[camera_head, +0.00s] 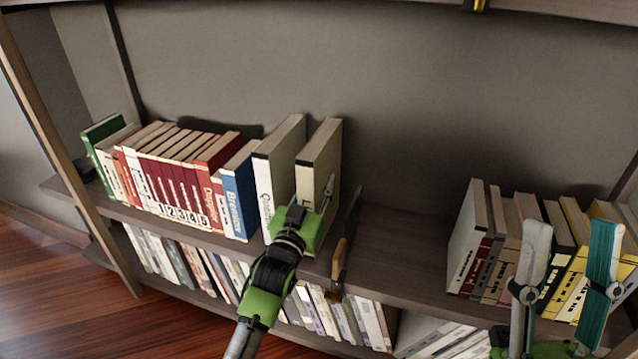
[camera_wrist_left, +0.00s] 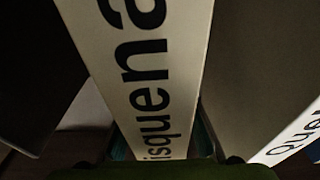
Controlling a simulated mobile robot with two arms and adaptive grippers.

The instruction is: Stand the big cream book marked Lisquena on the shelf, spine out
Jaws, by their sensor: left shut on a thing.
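The big cream book (camera_head: 307,180) stands close to upright at shelf height, just right of a white-spined book, its spine facing out. In the left wrist view the cream book (camera_wrist_left: 150,85) fills the middle, with "isquena" readable on its spine. My left gripper (camera_head: 304,218) is shut on the lower spine end of this book; its fingers hide part of the spine. Whether the book's bottom rests on the shelf board (camera_head: 390,262) is hidden. My right gripper (camera_head: 565,270) is open and empty, its fingers wide apart at the lower right, in front of the right-hand books.
A row of books (camera_head: 165,180) fills the left of the shelf, ending with the white-spined book (camera_head: 265,190). More books fill the lower shelf.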

